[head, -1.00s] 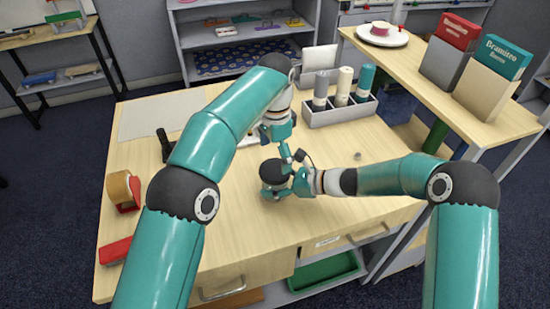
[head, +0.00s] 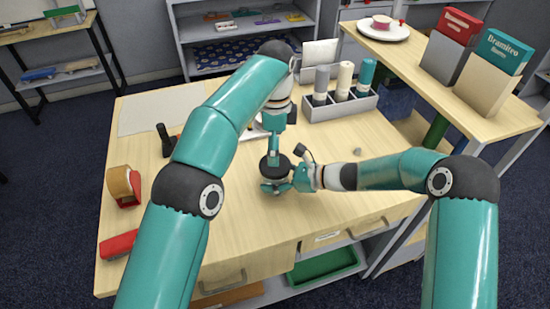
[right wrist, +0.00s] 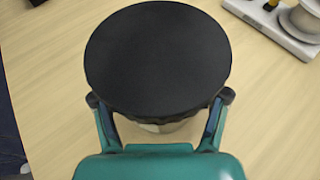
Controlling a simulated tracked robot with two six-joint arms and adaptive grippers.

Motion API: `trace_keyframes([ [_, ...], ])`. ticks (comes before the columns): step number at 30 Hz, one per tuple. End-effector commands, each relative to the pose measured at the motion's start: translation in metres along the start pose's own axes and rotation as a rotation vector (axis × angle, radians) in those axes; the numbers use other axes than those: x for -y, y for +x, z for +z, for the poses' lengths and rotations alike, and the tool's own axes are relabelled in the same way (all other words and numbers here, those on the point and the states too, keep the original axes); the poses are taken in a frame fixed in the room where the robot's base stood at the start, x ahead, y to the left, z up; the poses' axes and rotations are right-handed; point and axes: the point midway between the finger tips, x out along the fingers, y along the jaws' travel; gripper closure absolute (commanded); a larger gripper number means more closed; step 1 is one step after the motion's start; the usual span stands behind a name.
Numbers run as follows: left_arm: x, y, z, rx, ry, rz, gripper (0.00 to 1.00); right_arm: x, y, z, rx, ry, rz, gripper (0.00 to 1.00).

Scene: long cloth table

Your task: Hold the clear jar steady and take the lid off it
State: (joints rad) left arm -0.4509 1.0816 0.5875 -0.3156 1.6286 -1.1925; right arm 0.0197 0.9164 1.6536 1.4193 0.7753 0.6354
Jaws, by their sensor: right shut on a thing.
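The clear jar wears a broad black lid (right wrist: 158,58), which fills much of the right wrist view; only a pale sliver of the jar (right wrist: 165,127) shows below it. In the head view the lid (head: 268,169) is small and partly covered by my grippers. My right gripper (head: 289,186) is shut around the jar, one finger on each side, just under the lid. The jar stands upright on the table. My left gripper (head: 274,158) points down over the lid in the head view; its fingertips are too small to tell open or shut, or whether they touch the lid.
A tape dispenser (head: 124,187) and a red stapler (head: 119,244) lie at the table's left. A grey rack (head: 340,107) with bottles stands behind right. The front of the tabletop (head: 240,235) is clear.

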Motion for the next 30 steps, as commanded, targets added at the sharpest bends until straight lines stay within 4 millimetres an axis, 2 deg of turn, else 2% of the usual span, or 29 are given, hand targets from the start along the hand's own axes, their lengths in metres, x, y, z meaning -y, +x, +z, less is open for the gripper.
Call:
trace_keyframes([
  [6,-0.001,0.032,0.001,0.000,-0.001,0.003,0.00,0.000,0.000,0.000,0.000,0.000,0.000,1.00],
  [12,-0.001,0.052,0.000,0.000,-0.002,0.002,0.00,0.000,0.000,0.000,0.000,0.000,0.000,1.00],
  [23,0.000,0.058,0.000,-0.001,-0.002,0.000,0.00,0.000,0.000,0.000,0.000,0.001,0.000,1.00],
  [30,0.000,0.058,0.000,-0.001,-0.002,0.000,0.38,0.000,0.000,0.000,0.000,0.001,0.000,1.00],
])
